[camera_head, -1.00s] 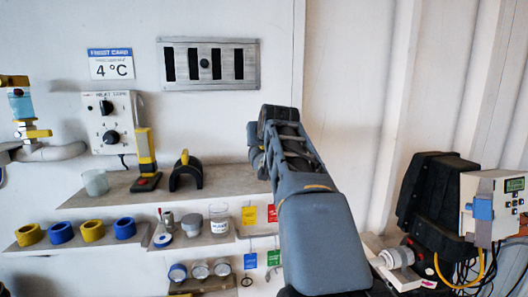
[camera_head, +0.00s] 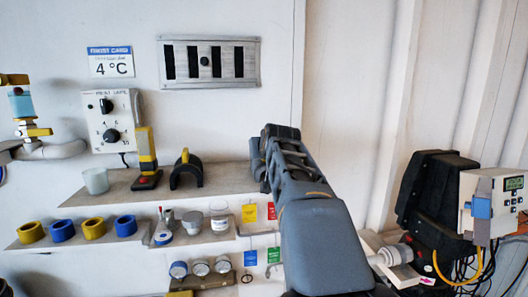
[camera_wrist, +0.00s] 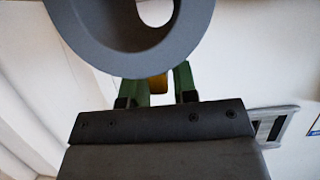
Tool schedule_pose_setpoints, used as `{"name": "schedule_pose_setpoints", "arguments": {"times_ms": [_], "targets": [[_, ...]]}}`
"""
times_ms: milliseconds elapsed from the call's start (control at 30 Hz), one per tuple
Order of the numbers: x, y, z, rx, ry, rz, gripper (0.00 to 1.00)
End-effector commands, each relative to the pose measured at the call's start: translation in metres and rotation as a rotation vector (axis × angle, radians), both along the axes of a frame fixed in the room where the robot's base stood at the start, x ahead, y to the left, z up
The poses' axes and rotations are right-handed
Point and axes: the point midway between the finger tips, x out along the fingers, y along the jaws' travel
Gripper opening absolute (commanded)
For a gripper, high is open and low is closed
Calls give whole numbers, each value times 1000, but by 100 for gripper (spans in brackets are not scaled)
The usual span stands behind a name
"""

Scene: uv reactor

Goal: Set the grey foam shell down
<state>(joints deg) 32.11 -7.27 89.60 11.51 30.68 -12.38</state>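My gripper (camera_wrist: 157,84) shows in the wrist view with two green fingers on either side of a yellow tab (camera_wrist: 158,86). The tab joins the grey foam shell (camera_wrist: 95,42), a thick curved piece with a round opening that fills the top of that view. The gripper looks shut on the tab, with the shell held beyond the fingertips. In the head view my arm hides the gripper and the held shell. I cannot see any surface touching the shell.
A dark arched shell with a yellow tab (camera_head: 187,174) stands on the upper shelf (camera_head: 225,180), left of my arm, beside a yellow-black tool (camera_head: 147,160). Lower ledges hold coloured rings (camera_head: 93,229) and jars (camera_head: 220,216). A black case (camera_head: 435,200) with a control box (camera_head: 492,203) stands at right.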

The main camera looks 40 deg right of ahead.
Motion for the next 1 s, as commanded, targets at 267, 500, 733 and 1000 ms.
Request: {"name": "schedule_pose_setpoints", "arguments": {"times_ms": [267,500,733,1000], "targets": [[0,-1,0,0,1,0,40],[-5,2,5,-1,-2,0,40],[-41,19,20,-2,-3,-1,40],[-80,38,38,-2,-2,-2,40]]}}
